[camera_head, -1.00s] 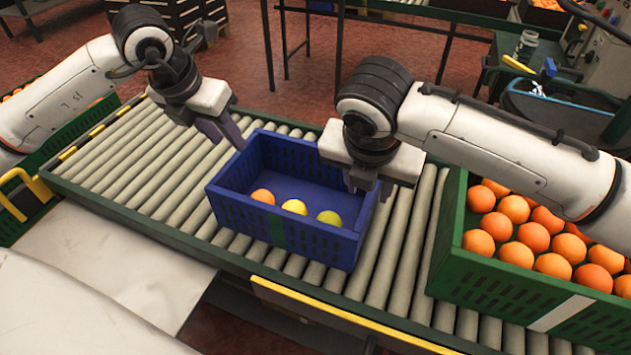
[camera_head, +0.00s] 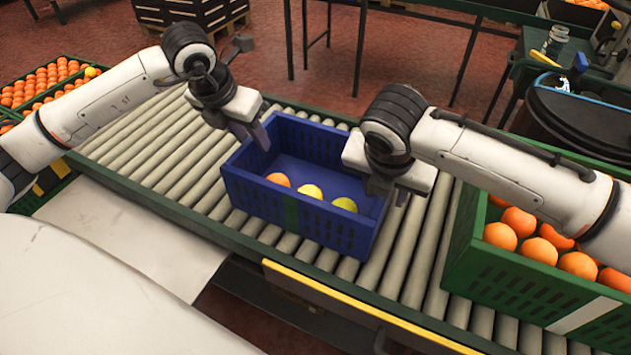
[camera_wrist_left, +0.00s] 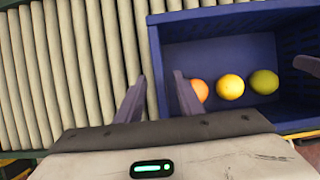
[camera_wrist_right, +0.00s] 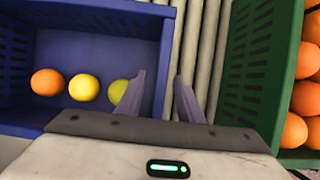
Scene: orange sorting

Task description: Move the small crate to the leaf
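The small blue crate (camera_head: 305,222) stands upright on the roller conveyor, with an orange fruit (camera_head: 279,180), a yellow one (camera_head: 311,191) and a greenish-yellow one (camera_head: 345,204) inside. My left gripper (camera_head: 252,137) is open, its fingers on either side of the crate's left wall (camera_wrist_left: 154,60). My right gripper (camera_head: 385,192) is open, its fingers on either side of the crate's right wall (camera_wrist_right: 167,50). Gaps show between the fingers in both wrist views. A pale flat panel (camera_head: 140,235) adjoins the conveyor's near left side; I cannot tell for sure that it is the leaf.
A green crate of oranges (camera_head: 520,275) stands right of the blue crate, close to my right arm. The rollers (camera_head: 150,145) left of the blue crate are clear. More crates of oranges (camera_head: 45,82) are at the far left. A dark bin (camera_head: 570,125) stands at the back right.

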